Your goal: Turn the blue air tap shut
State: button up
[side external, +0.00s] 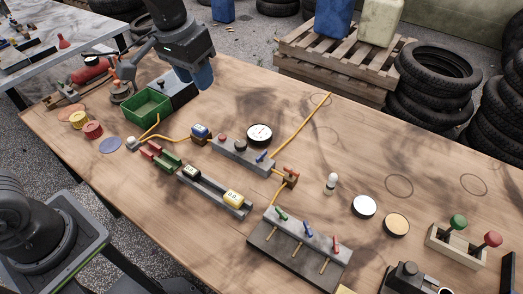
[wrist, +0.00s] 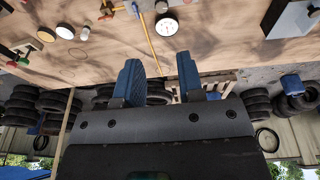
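A dark manifold block (side external: 290,256) stands near the front edge of the table in the side view. It carries a green-handled tap (side external: 282,214), a blue-handled tap (side external: 308,229) and a red-handled tap (side external: 335,244). A second blue lever (side external: 261,156) is on a grey block (side external: 238,158) near the pressure gauge (side external: 259,134). My gripper (side external: 203,78) is above the far left part of the table, away from both blue handles. In the wrist view its two blue fingers (wrist: 160,80) are apart with nothing between them.
Yellow hoses (side external: 303,123) run across the table. Red and green knobs (side external: 458,222) stand at the right. The table's back right is mostly clear.

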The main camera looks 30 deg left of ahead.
aim_at(262, 154)
jog(key=w+d+f+g, duration=0.2)
jog(key=w+d+f, duration=0.6)
jog(key=w+f, duration=0.25)
jog(key=f, duration=0.9)
jog(key=s+f, duration=0.1)
jog(key=f, duration=0.4)
jog(key=shift+d+f, duration=0.15)
jog(key=shift+f, duration=0.1)
jog(key=shift+c, duration=0.2)
grip_shut()
